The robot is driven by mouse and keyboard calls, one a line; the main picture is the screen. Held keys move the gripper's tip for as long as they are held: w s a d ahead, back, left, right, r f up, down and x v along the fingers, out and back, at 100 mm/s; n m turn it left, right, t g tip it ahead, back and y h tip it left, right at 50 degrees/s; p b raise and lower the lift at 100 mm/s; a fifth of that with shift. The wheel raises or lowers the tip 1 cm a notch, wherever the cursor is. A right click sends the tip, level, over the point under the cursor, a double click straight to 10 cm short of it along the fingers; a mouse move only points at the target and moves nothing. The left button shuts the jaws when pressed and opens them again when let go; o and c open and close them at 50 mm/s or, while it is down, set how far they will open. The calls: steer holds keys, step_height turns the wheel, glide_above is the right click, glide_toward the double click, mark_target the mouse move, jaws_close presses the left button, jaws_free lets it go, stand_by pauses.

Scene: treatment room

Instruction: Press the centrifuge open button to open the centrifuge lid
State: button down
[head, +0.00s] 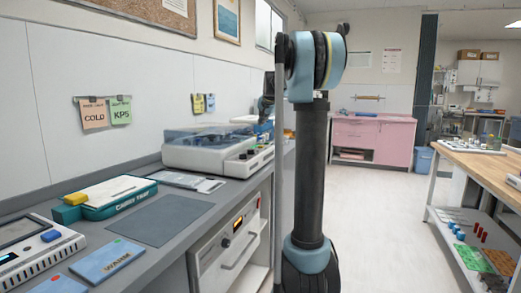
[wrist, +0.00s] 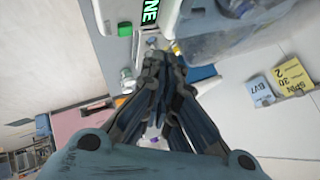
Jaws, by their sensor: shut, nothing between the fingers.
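The centrifuge (head: 185,158) is a white box with a bluish see-through lid (head: 205,138) on the left counter in the head view. The lid looks down. Its front panel (head: 250,160) carries small dark controls. In the wrist view the see-through lid (wrist: 225,38) is at the top, beside a panel with a lit green display (wrist: 150,12) reading "NE". A green button (wrist: 125,29) sits left of that display. My gripper (wrist: 157,62) is shut and empty, its fingertips just below the panel in the picture. I cannot tell whether they touch anything.
A teal-edged case (head: 110,196), a grey mat (head: 160,220) and a blue card (head: 105,262) lie on the near counter. Yellow and blue notes (wrist: 292,76) hang on the wall by the centrifuge. A wooden table (head: 480,165) stands right; the floor between is clear.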

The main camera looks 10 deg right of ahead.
steer(key=shift+f, duration=0.1)
steer(key=shift+f, duration=4.3)
steer(key=shift+f, duration=0.1)
steer(key=shift+s+f, duration=0.1)
steer(key=shift+f, duration=0.15)
steer(key=shift+f, duration=0.5)
steer(key=shift+r, duration=0.95)
steer(key=shift+r, duration=2.5)
